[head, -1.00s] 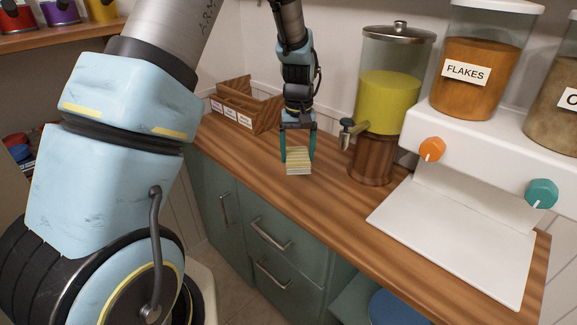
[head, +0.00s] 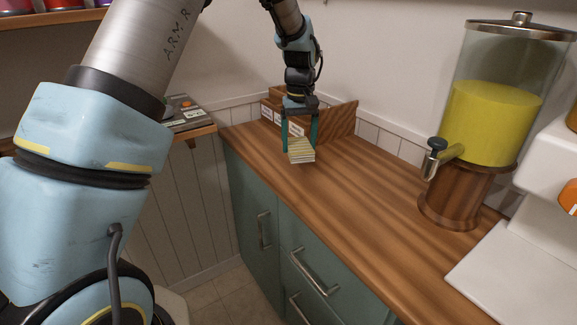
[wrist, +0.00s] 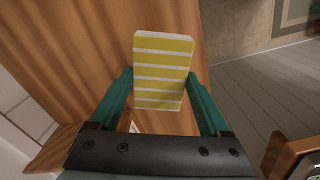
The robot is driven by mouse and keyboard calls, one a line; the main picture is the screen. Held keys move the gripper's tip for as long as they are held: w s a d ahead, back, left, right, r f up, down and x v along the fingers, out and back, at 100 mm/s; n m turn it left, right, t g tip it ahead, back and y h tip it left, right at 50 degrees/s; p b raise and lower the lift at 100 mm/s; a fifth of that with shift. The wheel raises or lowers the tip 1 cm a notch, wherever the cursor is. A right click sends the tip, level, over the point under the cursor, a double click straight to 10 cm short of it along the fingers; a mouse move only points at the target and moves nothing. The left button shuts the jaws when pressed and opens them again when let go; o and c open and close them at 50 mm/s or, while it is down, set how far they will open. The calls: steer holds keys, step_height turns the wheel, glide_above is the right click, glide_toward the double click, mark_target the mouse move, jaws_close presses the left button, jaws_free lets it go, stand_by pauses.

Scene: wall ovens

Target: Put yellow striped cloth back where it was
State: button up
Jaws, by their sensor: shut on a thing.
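The yellow striped cloth (head: 301,151) is a folded block with yellow and white stripes. My gripper (head: 300,145) is shut on it, with a teal finger on each side. The cloth is over the wooden counter (head: 345,200), in front of the wooden box; whether it touches the counter I cannot tell. In the wrist view the cloth (wrist: 163,72) sits between the fingers (wrist: 160,98) and sticks out beyond their tips.
A wooden box with white labels (head: 283,121) stands behind my gripper against the wall. A drink dispenser with yellow liquid (head: 490,120) stands at the right. The counter between them is clear. A shelf (head: 190,128) is at the left.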

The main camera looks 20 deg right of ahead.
mark_target(298, 175)
steer(key=shift+f+p, duration=0.8)
steer(key=shift+f, duration=2.6)
steer(key=shift+f, duration=0.15)
steer(key=o, duration=1.2)
steer(key=shift+c, duration=0.2)
